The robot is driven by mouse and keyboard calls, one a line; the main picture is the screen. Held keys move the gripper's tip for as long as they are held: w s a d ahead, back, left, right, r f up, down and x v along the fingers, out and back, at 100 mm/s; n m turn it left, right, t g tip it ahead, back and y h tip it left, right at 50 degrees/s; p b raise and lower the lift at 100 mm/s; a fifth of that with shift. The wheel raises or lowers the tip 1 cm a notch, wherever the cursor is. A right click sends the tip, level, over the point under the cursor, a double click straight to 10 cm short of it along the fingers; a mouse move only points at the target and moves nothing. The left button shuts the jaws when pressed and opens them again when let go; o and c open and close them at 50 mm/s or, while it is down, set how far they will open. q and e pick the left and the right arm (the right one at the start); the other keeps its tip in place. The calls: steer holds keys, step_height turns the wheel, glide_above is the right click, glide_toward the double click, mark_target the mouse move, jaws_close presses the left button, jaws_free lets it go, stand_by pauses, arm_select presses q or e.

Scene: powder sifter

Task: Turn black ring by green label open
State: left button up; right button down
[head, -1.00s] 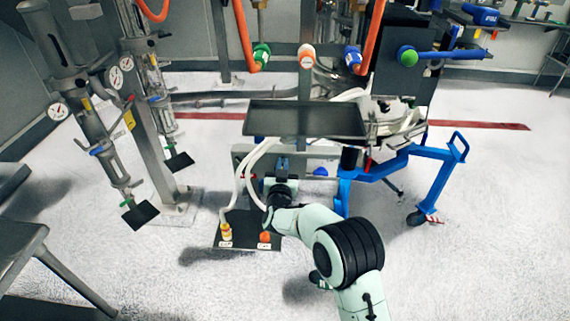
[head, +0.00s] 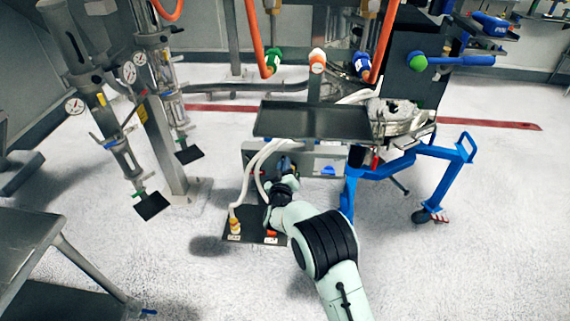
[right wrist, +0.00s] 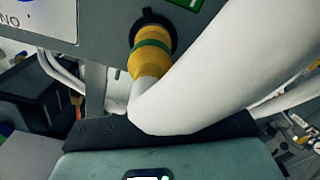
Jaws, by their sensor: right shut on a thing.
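In the right wrist view, the black ring (right wrist: 137,27) sits on a grey panel (right wrist: 100,22), around a yellow fitting with a green band (right wrist: 152,52). The edge of a green label (right wrist: 185,3) shows above right of it. A thick white hose (right wrist: 215,72) runs from the fitting across the picture, close to the camera. My right gripper (head: 285,168) is low at the front of the panel in the head view. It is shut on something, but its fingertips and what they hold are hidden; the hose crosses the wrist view. My left gripper is not in view.
A dark tray (head: 312,137) lies above the panel. White hoses (head: 247,180) run down left of my arm to a floor plate (head: 254,238). A blue-framed cart (head: 400,165) stands right, gauged columns (head: 110,125) left, a grey table (head: 25,240) lower left. Open floor lies to the right.

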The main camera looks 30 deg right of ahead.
stand_by(0.4)
steer(key=c, duration=1.2)
jaws_free()
steer(key=b+v, duration=0.1)
steer(key=v, duration=1.2)
steer(key=shift+s+a+b, duration=0.15)
steer(key=shift+a+b, duration=0.05)
steer(key=shift+b, duration=0.2)
steer(key=shift+f, duration=0.1)
